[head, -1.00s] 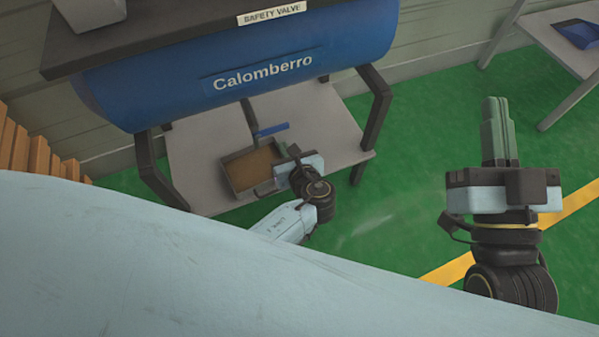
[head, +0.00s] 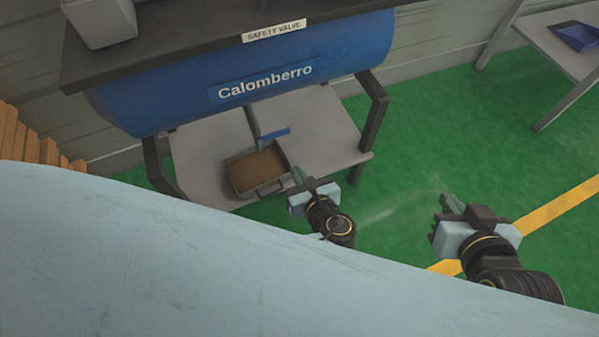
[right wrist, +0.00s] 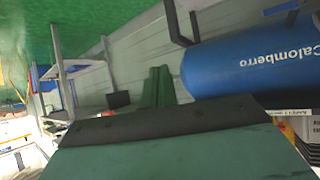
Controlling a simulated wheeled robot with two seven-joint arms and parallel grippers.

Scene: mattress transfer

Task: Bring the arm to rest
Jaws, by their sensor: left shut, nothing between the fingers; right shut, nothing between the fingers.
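My left gripper (head: 299,175) is in the middle of the head view, just in front of the lower shelf under the blue tank. Its fingers are together and hold nothing. My right gripper (head: 447,202) is at the right of the head view, over the green floor, well apart from the tank and shelf. Its green fingers are closed and empty. The closed fingers also show in the right wrist view (right wrist: 157,87). My pale blue body hides the lower part of the head view.
A blue tank (head: 180,99) marked Calomberro stands above a grey shelf (head: 325,143). A shallow open box (head: 233,183) with a brown bottom sits on the shelf, near my left gripper. A grey table (head: 540,35) with a blue tray (head: 574,36) stands at the upper right. Green floor (head: 430,130) is clear between.

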